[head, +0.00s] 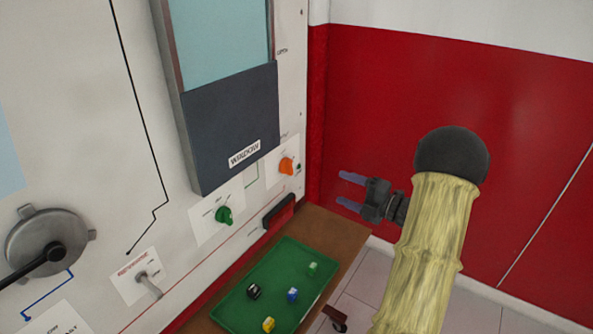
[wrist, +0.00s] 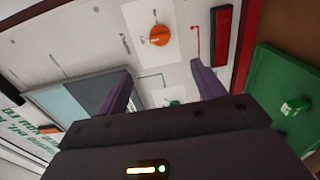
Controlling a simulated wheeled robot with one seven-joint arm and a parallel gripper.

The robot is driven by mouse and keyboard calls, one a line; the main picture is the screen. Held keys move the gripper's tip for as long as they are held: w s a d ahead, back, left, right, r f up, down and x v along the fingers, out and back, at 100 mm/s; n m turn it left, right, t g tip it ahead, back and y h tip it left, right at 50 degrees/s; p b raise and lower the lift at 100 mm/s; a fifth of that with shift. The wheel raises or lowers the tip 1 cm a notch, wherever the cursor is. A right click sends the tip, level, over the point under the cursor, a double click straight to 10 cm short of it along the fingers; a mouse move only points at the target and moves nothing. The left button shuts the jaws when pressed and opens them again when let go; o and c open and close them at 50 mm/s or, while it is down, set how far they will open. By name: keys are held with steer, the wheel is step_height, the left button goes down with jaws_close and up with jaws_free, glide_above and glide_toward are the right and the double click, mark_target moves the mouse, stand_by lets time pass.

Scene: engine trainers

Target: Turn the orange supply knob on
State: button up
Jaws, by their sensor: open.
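The orange supply knob (head: 286,166) sits on a white plate at the right side of the panel, right of the dark window box. In the wrist view the orange knob (wrist: 159,36) shows beyond the fingers, above the gap between them. My gripper (head: 351,190) is open and empty, to the right of the knob and apart from the panel, with its fingers pointing left towards it. The two purple fingers (wrist: 160,84) are spread wide in the wrist view. Nothing is between them.
A green knob (head: 224,215) is lower left of the orange one. A green tray (head: 242,293) with several small blocks lies on a brown shelf (head: 333,232). A red wall (head: 380,100) stands behind my arm. A toggle lever (head: 150,286) sticks out lower left.

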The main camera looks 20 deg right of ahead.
mark_target(292, 168)
steer(key=p+x, duration=0.2)
steer(key=x, duration=1.4)
steer(key=shift+w+a, duration=0.15)
steer(key=shift+w, duration=0.05)
steer(key=c, duration=1)
